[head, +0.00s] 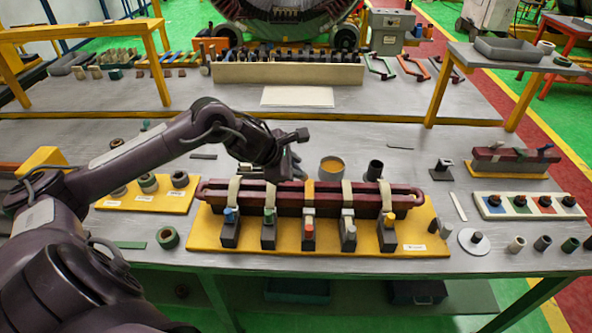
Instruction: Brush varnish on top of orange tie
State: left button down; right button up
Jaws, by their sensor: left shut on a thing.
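A dark red coil bar (268,203) lies across a yellow fixture board (210,237), bound by several upright ties. The orange tie (309,192) is the middle one, above a block with an orange-red knob (309,229). The other ties are pale. A grey pot of amber varnish (332,167) stands behind the bar, just right of the orange tie. My left gripper (290,168) is behind the bar, left of the pot and the orange tie. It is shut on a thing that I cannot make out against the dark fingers. My right gripper is out of view.
A dark cup (374,171) stands right of the pot. A yellow board with tape rolls (118,203) lies left, partly behind my left arm. At right are a tray of coloured pieces (528,207), a second coil block (508,161) and loose rolls.

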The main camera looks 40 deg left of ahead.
pick_arm(q)
notch_tip(320, 180, up, 2)
jog(key=shift+a+r+p, duration=0.1)
jog(key=shift+p, duration=0.35)
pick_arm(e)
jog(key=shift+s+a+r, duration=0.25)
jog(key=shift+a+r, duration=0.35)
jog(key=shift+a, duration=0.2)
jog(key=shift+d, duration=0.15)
